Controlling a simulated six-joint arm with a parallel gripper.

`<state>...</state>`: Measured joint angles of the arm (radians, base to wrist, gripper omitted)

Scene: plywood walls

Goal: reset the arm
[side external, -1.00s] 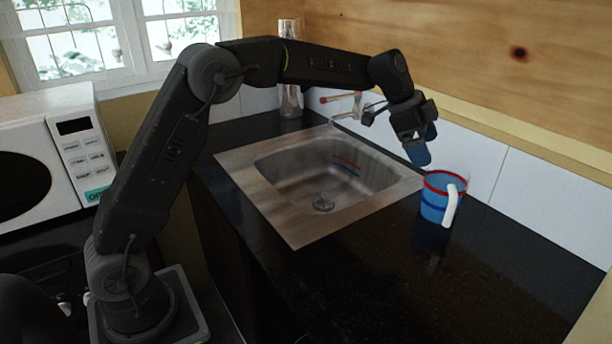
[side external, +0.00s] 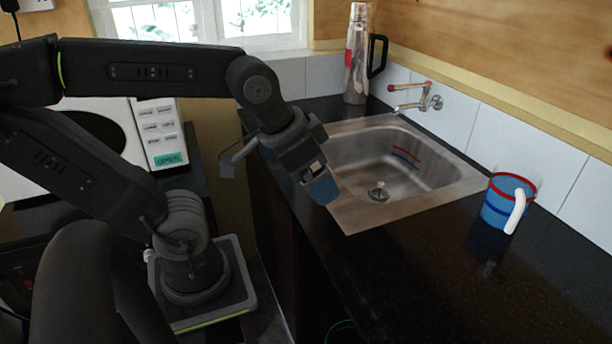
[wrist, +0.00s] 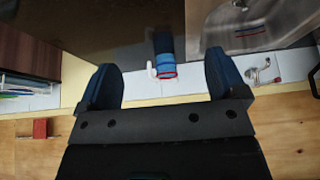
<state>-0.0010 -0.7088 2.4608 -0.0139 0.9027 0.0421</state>
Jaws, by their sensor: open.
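My gripper (side external: 321,186) hangs near the left edge of the sink, tilted downward, with its blue fingertips pointing down. In the wrist view my gripper (wrist: 162,80) has its two blue fingers wide apart with nothing held between them. A blue mug (side external: 496,206) with a red rim and white handle stands upright on the dark counter, right of the sink and well apart from the gripper. The mug also shows in the wrist view (wrist: 165,56), beyond the fingers.
The metal sink (side external: 352,212) is set in the dark counter (side external: 420,285). A wall faucet (side external: 432,100) and a steel flask (side external: 357,60) with a black handle stand behind. A white microwave (side external: 165,135) is at the left. The front counter is clear.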

